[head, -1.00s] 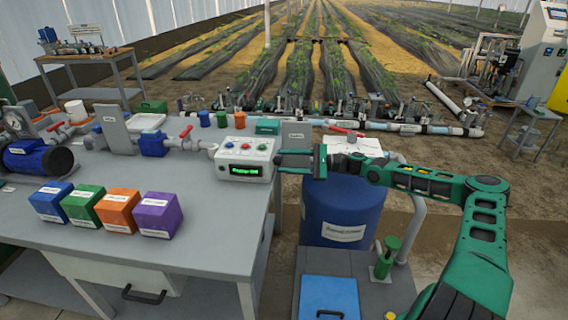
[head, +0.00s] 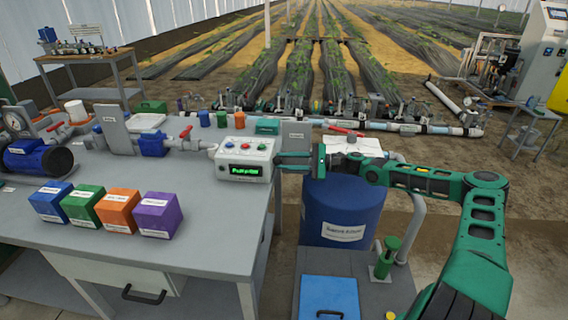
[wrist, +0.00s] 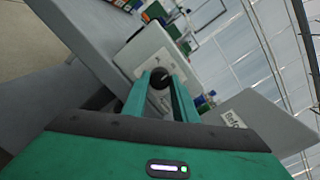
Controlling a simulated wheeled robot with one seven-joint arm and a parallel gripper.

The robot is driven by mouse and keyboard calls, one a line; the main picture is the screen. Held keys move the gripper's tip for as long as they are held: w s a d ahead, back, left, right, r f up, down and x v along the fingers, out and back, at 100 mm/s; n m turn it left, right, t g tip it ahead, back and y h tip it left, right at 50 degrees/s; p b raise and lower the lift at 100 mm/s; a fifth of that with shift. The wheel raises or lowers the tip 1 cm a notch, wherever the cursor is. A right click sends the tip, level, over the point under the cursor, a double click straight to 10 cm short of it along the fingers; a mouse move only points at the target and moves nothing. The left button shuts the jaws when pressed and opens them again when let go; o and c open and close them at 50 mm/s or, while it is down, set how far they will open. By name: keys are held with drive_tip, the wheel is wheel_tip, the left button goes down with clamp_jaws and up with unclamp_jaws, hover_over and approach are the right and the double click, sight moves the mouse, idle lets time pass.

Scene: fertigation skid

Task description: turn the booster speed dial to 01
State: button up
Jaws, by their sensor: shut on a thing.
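The white control box (head: 244,159) stands at the right edge of the grey bench, with several coloured buttons on top and a green lit display (head: 245,171) on its front. The display text is too small to read surely. The dark round dial (wrist: 160,76) is on the box's side face, seen in the wrist view. My gripper (head: 279,160) reaches the box's right side from the right. In the wrist view its two green fingers (wrist: 161,84) are shut on the dial, one on each side. The dial's marks are partly hidden by the fingers.
Blue, green, orange and purple boxes (head: 157,214) stand in a row on the bench (head: 215,215). A blue drum (head: 340,212) stands below my arm. Pipes and a red-handled valve (head: 186,132) lie left of the control box.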

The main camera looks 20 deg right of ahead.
drive_tip(key=n, duration=1)
drive_tip(key=shift+s+f+h, duration=0.1)
drive_tip(key=shift+h, duration=0.3)
drive_tip(key=shift+n, duration=0.4)
drive_tip(key=shift+a, duration=0.1)
drive_tip(key=o, duration=1)
drive_tip(key=shift+o, duration=0.2)
